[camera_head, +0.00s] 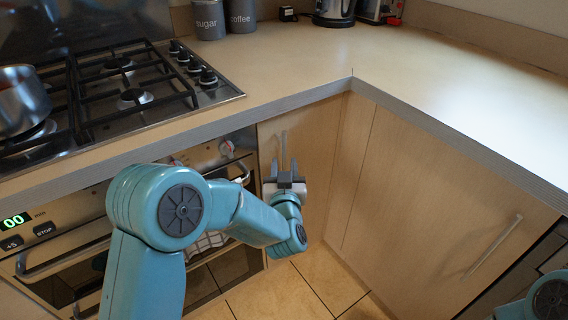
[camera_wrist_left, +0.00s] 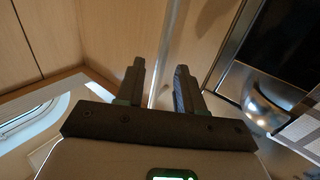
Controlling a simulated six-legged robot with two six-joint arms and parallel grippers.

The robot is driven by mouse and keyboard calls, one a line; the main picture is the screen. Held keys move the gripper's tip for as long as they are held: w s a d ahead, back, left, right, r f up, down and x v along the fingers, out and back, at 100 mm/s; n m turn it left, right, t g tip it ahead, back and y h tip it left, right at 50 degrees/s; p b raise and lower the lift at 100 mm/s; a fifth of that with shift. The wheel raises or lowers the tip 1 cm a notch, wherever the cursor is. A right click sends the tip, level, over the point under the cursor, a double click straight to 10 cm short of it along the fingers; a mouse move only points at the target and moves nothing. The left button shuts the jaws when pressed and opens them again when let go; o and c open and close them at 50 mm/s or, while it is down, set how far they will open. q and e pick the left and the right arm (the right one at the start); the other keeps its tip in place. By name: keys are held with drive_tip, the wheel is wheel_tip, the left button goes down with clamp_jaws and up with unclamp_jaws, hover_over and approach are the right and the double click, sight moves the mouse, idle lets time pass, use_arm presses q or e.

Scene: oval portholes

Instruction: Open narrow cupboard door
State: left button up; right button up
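The narrow cupboard door (camera_head: 318,150) is pale wood, between the oven and the inner corner of the counter, and looks closed. Its slim vertical metal handle (camera_head: 284,145) is partly hidden by my left gripper (camera_head: 285,176), which is in front of its lower part. In the left wrist view, the handle (camera_wrist_left: 174,45) runs between the two dark fingers of my left gripper (camera_wrist_left: 159,85). The fingers are apart, with a visible gap between the left-hand finger and the handle. Only part of my right arm shows at the lower right; its gripper is out of view.
The oven (camera_head: 60,240) with its control knobs is just left of the door. The worktop (camera_head: 300,60) overhangs above it. A wider cupboard door (camera_head: 430,200) with a slanting handle (camera_head: 494,245) is on the right. The tiled floor (camera_head: 285,295) in front is clear.

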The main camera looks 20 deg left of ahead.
use_arm(q)
drive_tip(key=shift+x, duration=0.9)
clamp_jaws()
drive_tip(key=shift+d, duration=0.1)
